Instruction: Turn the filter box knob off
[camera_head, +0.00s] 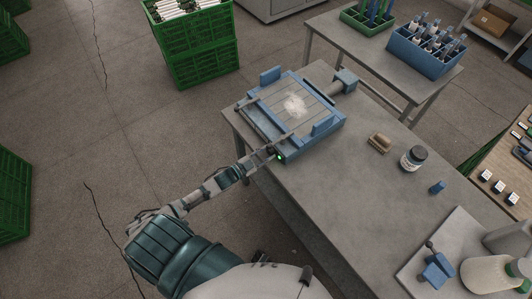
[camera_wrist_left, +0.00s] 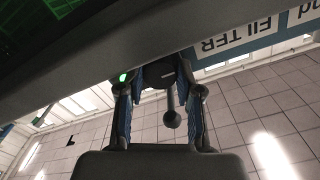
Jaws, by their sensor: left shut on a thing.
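The filter box (camera_head: 258,122) is a blue frame with a slatted top and a pale fluffy patch, on the near left end of the grey table. Its blue front with an upside-down FILTER label (camera_wrist_left: 225,42) shows in the left wrist view. My left gripper (camera_head: 270,152) is at the box's near corner, beside a green light (camera_head: 280,157). In the left wrist view my left gripper (camera_wrist_left: 160,82) is shut on the dark knob (camera_wrist_left: 155,74), one finger on each side. A short dark lever with a ball end (camera_wrist_left: 172,118) shows between the fingers. My right gripper is not in view.
On the grey table (camera_head: 335,190) are a brown block (camera_head: 380,143), a dark-lidded jar (camera_head: 413,158) and a small blue piece (camera_head: 437,187). A white board (camera_head: 420,275) with a blue device lies at right. Green crates (camera_head: 193,50) stand on the floor.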

